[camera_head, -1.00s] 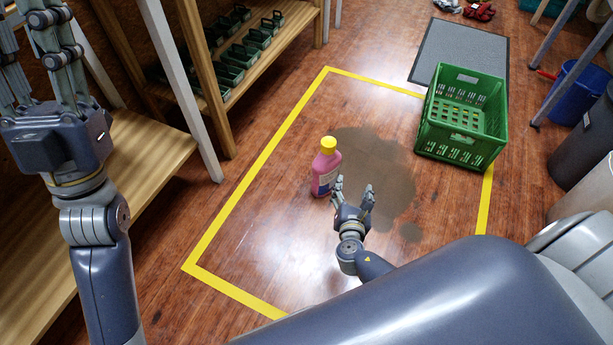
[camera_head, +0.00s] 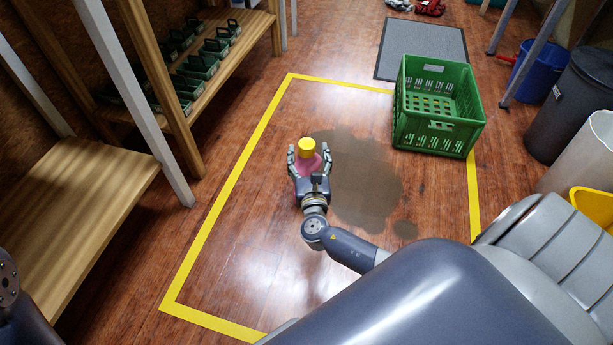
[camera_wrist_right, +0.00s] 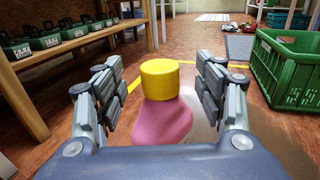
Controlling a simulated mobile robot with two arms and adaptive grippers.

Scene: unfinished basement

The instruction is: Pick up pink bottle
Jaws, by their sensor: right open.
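The pink bottle (camera_head: 309,162) with a yellow cap stands upright on the wooden floor inside the yellow tape outline. My right gripper (camera_head: 308,150) is open, with its fingers on both sides of the bottle. In the right wrist view the bottle (camera_wrist_right: 162,122) sits between the open fingers, with gaps visible on both sides near the cap. The palm hides the lower part of the bottle. My left gripper is out of view; only a part of my left arm shows at the lower left edge.
A dark wet stain (camera_head: 360,180) lies right of the bottle. A green crate (camera_head: 437,135) stands on the tape at the back right. Bins (camera_head: 570,105) stand at right. The floor around the bottle is clear.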

